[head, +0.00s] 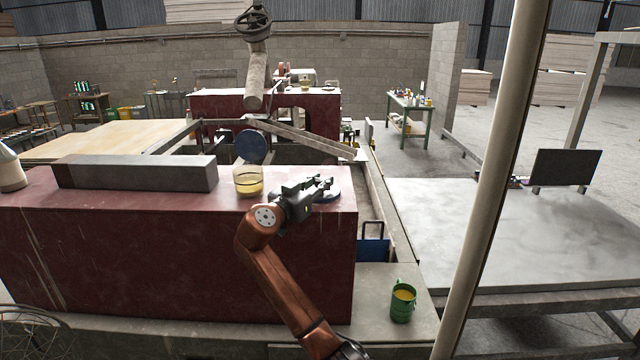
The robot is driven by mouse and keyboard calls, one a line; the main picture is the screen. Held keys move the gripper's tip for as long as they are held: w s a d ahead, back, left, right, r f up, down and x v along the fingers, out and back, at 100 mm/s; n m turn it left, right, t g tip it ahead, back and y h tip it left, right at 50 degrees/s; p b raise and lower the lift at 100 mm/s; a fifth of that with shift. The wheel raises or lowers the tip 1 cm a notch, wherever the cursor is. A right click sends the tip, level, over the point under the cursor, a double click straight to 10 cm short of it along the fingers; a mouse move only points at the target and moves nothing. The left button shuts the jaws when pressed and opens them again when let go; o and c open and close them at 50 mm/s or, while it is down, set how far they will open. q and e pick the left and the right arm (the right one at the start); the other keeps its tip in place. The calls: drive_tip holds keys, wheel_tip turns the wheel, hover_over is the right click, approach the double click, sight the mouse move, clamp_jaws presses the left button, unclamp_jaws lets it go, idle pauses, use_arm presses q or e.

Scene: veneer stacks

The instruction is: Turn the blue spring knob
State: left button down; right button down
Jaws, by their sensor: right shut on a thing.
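My right gripper (322,184) reaches over the right end of the dark red machine housing (180,255). It is shut on a low, round, blue-grey knob (332,196) on the housing's top, which I take to be the blue spring knob. The fingers and wrist hide much of the knob, and no spring shows. A larger, darker blue disc (250,146) stands upright behind the housing, apart from the gripper. My left gripper is not in view.
A green mug (403,300) stands on the low ledge at right. A pale pole (490,190) crosses the right side, before a grey table (540,235).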

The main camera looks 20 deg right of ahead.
drive_tip(key=c, duration=1.6)
unclamp_jaws()
drive_tip(key=v, duration=1.2)
drive_tip(key=shift+w+a, duration=0.1)
drive_tip(key=shift+a, duration=0.05)
